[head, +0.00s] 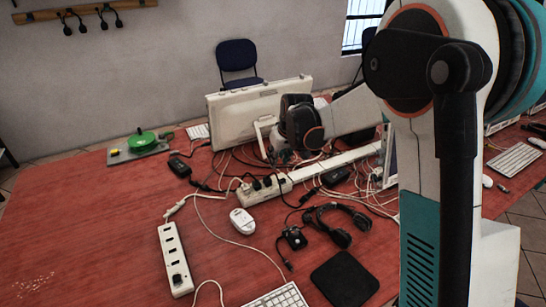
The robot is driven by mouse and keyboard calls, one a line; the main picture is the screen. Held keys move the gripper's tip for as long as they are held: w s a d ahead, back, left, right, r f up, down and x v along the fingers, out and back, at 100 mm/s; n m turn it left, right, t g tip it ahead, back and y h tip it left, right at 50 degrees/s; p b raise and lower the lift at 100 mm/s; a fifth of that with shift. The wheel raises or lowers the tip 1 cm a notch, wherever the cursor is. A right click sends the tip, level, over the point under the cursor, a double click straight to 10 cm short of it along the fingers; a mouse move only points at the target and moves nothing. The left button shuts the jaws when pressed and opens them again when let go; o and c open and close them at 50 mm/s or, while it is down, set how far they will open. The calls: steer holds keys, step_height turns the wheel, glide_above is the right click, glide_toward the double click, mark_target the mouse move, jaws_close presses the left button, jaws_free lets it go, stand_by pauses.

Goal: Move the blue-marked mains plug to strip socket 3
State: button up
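A white power strip (168,245) lies at the left front of the red table, with one dark plug (177,281) at its near end and open sockets above it. A second white strip (244,197) lies further back, with several black plugs (266,184) in it. I cannot make out a blue mark on any plug. My arm reaches in from the right, its dark orange-ringed wrist (302,122) above the cables behind the second strip. What seems to be my gripper (285,154) is small and partly hidden below the wrist; its fingers cannot be made out.
Tangled cables and black adapters (335,177) surround the second strip. A white mouse (242,221), headset (340,226), black pad (344,280) and keyboard (279,297) lie in front. A monitor (255,98) stands behind. The table's left is mostly clear, with a green reel (142,140) at the back.

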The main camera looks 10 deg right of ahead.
mark_target(269, 180)
steer(key=b+x, duration=0.1)
steer(key=x, duration=0.4)
steer(key=b+x, duration=0.2)
steer(key=x, duration=0.4)
steer(key=b+x, duration=0.1)
steer(key=x, duration=0.5)
steer(key=shift+w+a+f+b, duration=0.1)
steer(key=shift+w+a+b, duration=0.2)
jaws_close()
